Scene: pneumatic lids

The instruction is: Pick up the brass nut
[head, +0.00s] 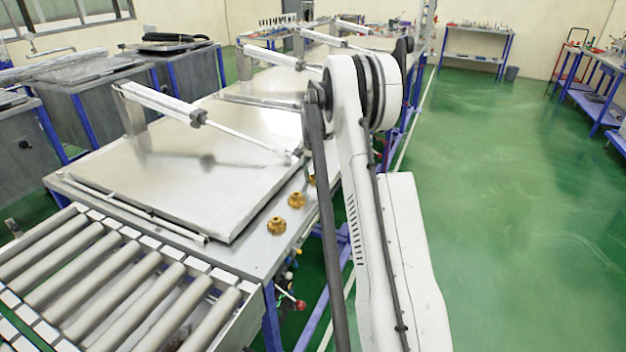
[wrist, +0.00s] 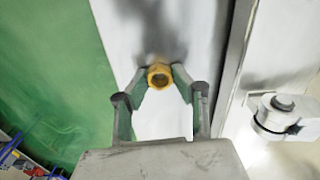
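In the wrist view, a brass nut (wrist: 159,77) sits between the two fingertips of my gripper (wrist: 160,75). The fingers lean inward and seem to touch it on both sides. A pale metal surface lies beyond it; I cannot tell if the nut is clear of it. In the head view, two brass nuts (head: 277,226) (head: 296,199) stand on the table's right edge strip. A third brass nut (head: 312,181) shows partly behind my arm. My gripper is hidden behind my arm in that view.
A large flat metal lid (head: 170,165) with a pneumatic cylinder (head: 165,103) covers most of the table. A roller conveyor (head: 110,290) joins the near end. Green floor (head: 500,200) lies open to the right. In the wrist view, a metal fitting (wrist: 283,115) stands to the right.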

